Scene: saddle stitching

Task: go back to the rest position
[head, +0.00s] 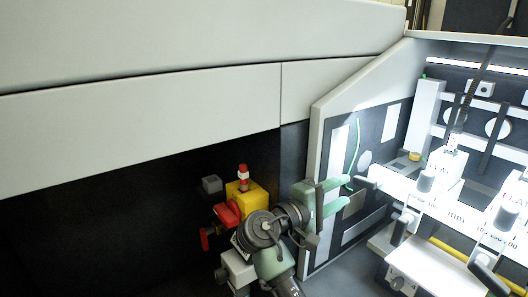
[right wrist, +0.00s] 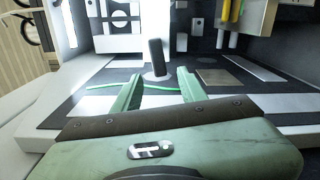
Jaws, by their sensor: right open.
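My right gripper (head: 345,194) is in the lower middle of the head view. Its two pale green fingers point right, towards a side panel with black and white patches (head: 338,150). In the right wrist view the gripper (right wrist: 160,84) shows its fingers spread, with nothing held between them. A dark upright knob (right wrist: 156,58) on a round pale base stands beyond the fingertips. A thin green cord (right wrist: 105,86) runs behind the fingers; a green cord also hangs by the panel in the head view (head: 356,150). My left gripper is not in view.
A yellow block (head: 254,200) with a red-and-white post (head: 243,173) and a red lever (head: 226,214) is close beside my right wrist. A brightly lit machine bay with black-handled clamps (head: 425,182) fills the right. Large pale covers (head: 150,125) span the upper left, above a dark recess.

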